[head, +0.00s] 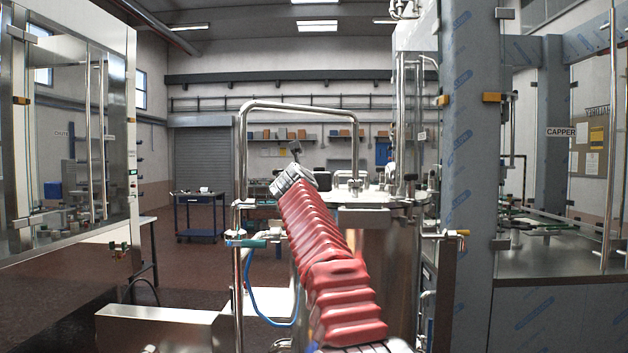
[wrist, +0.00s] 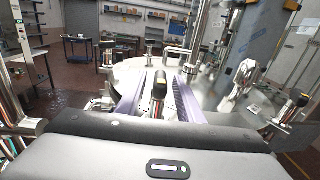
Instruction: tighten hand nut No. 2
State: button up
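In the wrist view my gripper (wrist: 162,78) has its two lilac fingers apart, over the round steel lid (wrist: 212,92) of the tank. A black-topped hand nut (wrist: 159,90) stands between the fingers, with a gap visible on each side. Another black-topped fitting (wrist: 291,103) stands at the lid's right edge. I cannot read any number, so I cannot tell which nut is No. 2. In the head view my red-sleeved arm reaches over the steel tank (head: 372,255), and the fingers and the nut between them are hidden.
A steel tube frame (head: 300,106) arches around the arm in the head view. A film-wrapped column (head: 470,170) stands close on the right, and a glazed machine (head: 75,130) on the left. A blue trolley (head: 200,215) stands behind on open floor.

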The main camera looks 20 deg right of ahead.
jog(key=shift+c, duration=0.4)
grip_shut()
jog(key=shift+w+m+g+h, duration=0.1)
jog(key=shift+m+g+h, duration=0.3)
jog(key=shift+h, duration=0.3)
jog(key=shift+m+h, duration=0.4)
jog(key=shift+o, duration=0.4)
grip_release()
jog(key=shift+s+a, duration=0.2)
jog(key=shift+s, duration=0.05)
